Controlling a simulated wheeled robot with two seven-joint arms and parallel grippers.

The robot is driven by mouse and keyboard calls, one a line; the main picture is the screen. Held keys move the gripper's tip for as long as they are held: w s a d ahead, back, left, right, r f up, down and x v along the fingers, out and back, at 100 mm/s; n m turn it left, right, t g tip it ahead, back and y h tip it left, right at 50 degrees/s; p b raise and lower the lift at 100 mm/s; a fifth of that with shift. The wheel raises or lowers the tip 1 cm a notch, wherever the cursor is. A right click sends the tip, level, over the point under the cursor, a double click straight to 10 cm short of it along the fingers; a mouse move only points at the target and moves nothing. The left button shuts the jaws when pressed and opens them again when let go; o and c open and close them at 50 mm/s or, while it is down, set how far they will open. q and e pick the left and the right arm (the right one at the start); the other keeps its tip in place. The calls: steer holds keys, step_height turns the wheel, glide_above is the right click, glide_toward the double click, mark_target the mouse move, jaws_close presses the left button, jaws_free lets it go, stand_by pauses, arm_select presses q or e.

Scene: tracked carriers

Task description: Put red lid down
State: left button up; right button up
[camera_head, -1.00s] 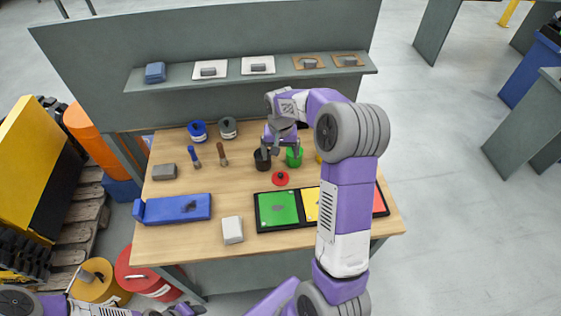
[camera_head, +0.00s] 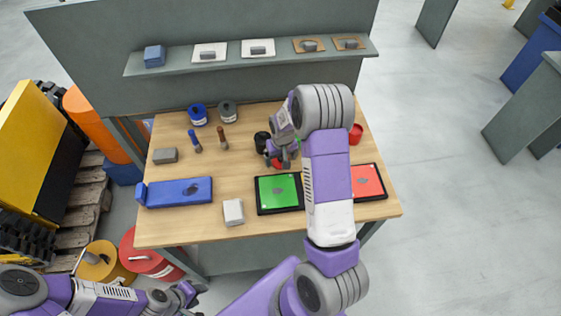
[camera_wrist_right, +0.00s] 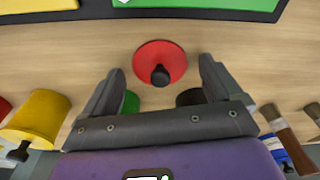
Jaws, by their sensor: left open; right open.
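The red lid (camera_head: 277,164) lies on the wooden table behind the green panel, partly covered by my right gripper in the head view. In the right wrist view the red lid (camera_wrist_right: 146,54) is a round disc with a black knob. My right gripper (camera_head: 283,158) is open just over the lid. In the right wrist view the lid sits ahead of and between its two spread fingers (camera_wrist_right: 158,75), with nothing held. My left gripper (camera_head: 182,294) is open and empty, low at the lower left in front of the table.
A black container (camera_head: 262,141) stands beside the gripper; a green container (camera_wrist_right: 130,103) and a yellow container (camera_wrist_right: 42,113) show in the wrist view. A red container (camera_head: 356,134) stands at right. The green panel (camera_head: 278,190) and red panel (camera_head: 367,181) lie in front. A shelf (camera_head: 280,57) runs behind.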

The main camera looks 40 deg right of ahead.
steer(key=shift+c, duration=0.4)
steer(key=c, duration=1)
steer(key=shift+c, duration=0.2)
